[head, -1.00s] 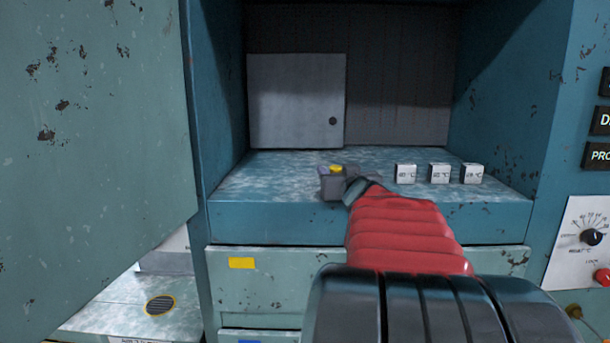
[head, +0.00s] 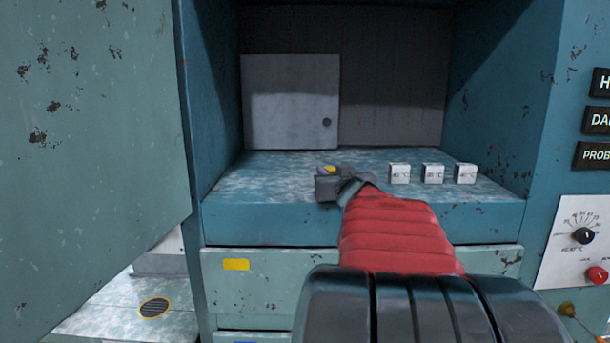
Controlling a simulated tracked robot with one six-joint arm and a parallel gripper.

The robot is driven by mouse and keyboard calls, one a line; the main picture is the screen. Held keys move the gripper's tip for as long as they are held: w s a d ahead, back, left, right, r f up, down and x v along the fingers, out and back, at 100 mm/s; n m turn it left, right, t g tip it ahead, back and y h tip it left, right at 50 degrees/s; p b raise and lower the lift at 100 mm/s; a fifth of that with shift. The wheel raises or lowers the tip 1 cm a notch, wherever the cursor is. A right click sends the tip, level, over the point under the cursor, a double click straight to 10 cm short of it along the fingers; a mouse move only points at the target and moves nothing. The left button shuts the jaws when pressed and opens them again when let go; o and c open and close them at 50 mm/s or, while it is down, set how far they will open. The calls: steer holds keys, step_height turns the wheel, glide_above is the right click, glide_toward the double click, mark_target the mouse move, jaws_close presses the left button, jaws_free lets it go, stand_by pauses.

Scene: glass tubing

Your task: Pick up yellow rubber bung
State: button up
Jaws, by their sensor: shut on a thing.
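The yellow rubber bung (head: 328,169) shows as a small yellow patch at the top of my gripper's jaws, over the shelf of the blue cabinet. My gripper (head: 330,182) is dark grey, at the end of the red-sleeved arm, and is shut on the bung. The jaws and wrist hide most of the bung. I cannot tell whether the bung touches the shelf.
Several white labelled blocks, such as this one (head: 399,173), stand in a row on the shelf (head: 265,180) right of my gripper. A grey panel (head: 290,102) stands at the back. The open door (head: 90,130) fills the left. Drawers (head: 280,285) are below.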

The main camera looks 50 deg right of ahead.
mark_target(330, 168)
steer(key=shift+r, duration=0.1)
steer(key=shift+r, duration=4.9)
steer(key=shift+s+a, duration=0.1)
